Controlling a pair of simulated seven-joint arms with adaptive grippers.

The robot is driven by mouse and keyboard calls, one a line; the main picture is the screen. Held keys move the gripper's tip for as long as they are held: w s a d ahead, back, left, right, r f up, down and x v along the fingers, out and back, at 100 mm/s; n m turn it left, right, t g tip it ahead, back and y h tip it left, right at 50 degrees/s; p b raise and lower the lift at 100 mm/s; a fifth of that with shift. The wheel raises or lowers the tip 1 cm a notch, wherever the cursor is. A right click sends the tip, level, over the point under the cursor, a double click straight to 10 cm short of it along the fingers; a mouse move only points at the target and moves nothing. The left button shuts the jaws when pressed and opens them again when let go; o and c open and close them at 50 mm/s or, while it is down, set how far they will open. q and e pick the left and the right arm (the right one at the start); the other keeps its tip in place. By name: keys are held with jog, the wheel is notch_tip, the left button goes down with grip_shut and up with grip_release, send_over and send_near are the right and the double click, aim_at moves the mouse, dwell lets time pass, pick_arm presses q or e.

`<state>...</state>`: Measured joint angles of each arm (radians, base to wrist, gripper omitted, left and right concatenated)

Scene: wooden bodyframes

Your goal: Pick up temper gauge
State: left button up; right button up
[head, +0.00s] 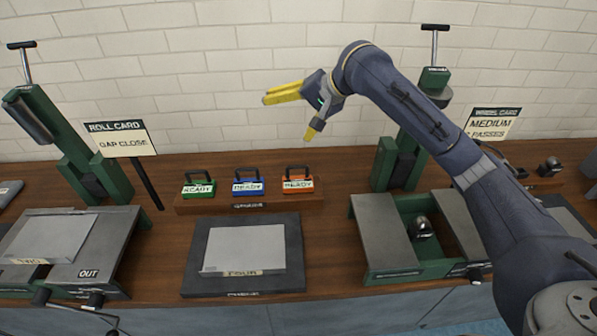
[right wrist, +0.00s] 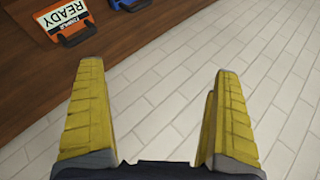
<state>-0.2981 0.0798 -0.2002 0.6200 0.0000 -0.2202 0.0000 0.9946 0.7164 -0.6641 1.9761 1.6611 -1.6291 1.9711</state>
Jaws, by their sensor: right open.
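Three handled gauges stand in a row on a wooden rack (head: 250,205): a green one (head: 198,189), a blue one (head: 248,186) and an orange one (head: 298,184). Each has a READY label; I cannot tell for sure from the small print which is the temper gauge. My right gripper (head: 288,118) is open and empty, in the air above the rack and in front of the wall. In the right wrist view its yellow fingers (right wrist: 158,70) are wide apart with nothing between them. The orange gauge (right wrist: 68,22) and part of the blue gauge (right wrist: 125,4) are at the top left there. My left gripper does not show.
Green presses with tall handles stand left (head: 93,170) and right (head: 405,160). A ROLL CARD sign (head: 120,138) stands left of the rack. A green tray (head: 405,275) holds a metal piece.

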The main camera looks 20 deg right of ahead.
notch_tip(320, 180, down, 6)
jog(key=s+a+n+g+h, duration=0.1)
jog(key=s+g+h, duration=0.1)
jog(key=h, duration=0.1)
jog(key=n+h, duration=0.2)
jog(key=h, duration=0.3)
send_near(298, 181)
jog(key=shift+x, duration=5.4)
jog(key=shift+s, duration=0.1)
jog(key=shift+c, duration=0.6)
jog(key=c, duration=1)
